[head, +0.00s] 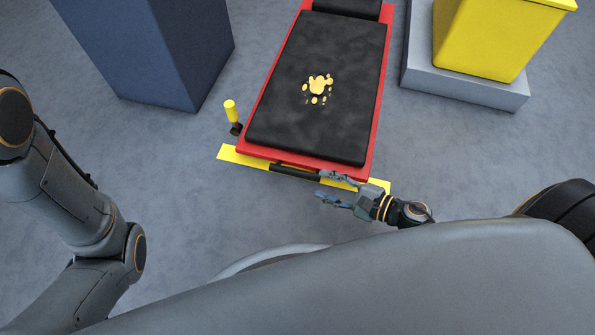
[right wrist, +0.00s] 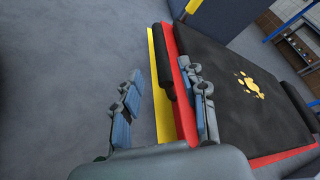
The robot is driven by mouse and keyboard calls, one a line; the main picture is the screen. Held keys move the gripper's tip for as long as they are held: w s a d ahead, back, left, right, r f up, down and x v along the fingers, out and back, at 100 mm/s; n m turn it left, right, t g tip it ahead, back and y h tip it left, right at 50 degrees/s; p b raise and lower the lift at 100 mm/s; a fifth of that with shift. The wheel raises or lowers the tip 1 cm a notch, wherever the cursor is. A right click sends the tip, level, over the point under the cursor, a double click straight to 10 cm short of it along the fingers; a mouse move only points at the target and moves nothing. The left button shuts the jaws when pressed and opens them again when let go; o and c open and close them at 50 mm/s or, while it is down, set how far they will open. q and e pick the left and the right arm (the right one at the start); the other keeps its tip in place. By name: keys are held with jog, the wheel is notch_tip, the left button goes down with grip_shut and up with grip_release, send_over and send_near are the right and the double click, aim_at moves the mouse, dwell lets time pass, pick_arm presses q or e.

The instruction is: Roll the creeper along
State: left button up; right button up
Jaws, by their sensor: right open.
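The creeper (head: 290,120) is a red frame with a black pad marked by a yellow splash, lying on the grey floor. A black handle bar (head: 295,172) runs along its near end. My right gripper (head: 320,184) is open at the right part of that near end, its fingers pointing left. In the right wrist view, the handle (right wrist: 164,75) shows beyond the fingers of my right gripper (right wrist: 160,100), one finger over the red edge and the other over the floor. I cannot tell whether it touches. My left arm shows at the left, but its gripper is out of view.
A yellow strip (head: 232,155) lies under the creeper's near end. A yellow-topped post (head: 231,112) stands left of it. A dark blue box (head: 160,50) is at the back left. A yellow bin (head: 485,40) sits on a grey block (head: 480,88) at the right.

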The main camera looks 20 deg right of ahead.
aim_at(302, 176)
jog(key=b+x, duration=0.2)
jog(key=x, duration=0.8)
jog(key=shift+w+a+f, duration=0.1)
jog(key=shift+w, duration=0.05)
grip_shut()
